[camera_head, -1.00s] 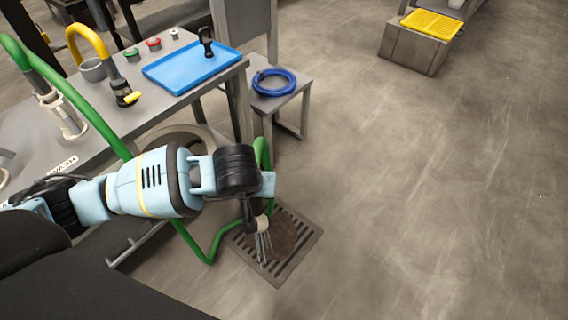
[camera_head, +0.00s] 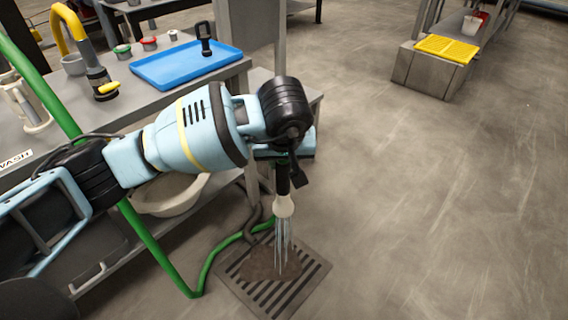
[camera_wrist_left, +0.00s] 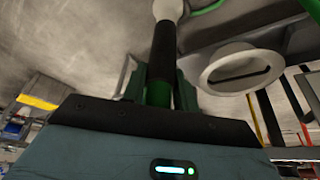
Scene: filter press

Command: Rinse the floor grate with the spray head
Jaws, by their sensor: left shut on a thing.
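My left gripper (camera_head: 288,160) is shut on the spray head (camera_head: 284,204), which has a black handle and a pale nozzle. It points downward above the floor grate (camera_head: 303,290). Thin streams of water leave the nozzle and reach the grate, over a brown dirt patch (camera_head: 262,264) on its slats. In the left wrist view the spray head (camera_wrist_left: 162,52) stands out from between the fingers, nozzle away from the camera. The green hose (camera_head: 150,245) hangs from the left and loops along the floor beside the grate. My right gripper is out of view.
A grey table at the left bears a blue tray (camera_head: 165,72) and a yellow-hooked tap (camera_head: 60,30). A pale basin (camera_head: 172,200) sits under my left arm. A grey step with a yellow mat (camera_head: 447,48) stands at the back right. The floor at the right is clear.

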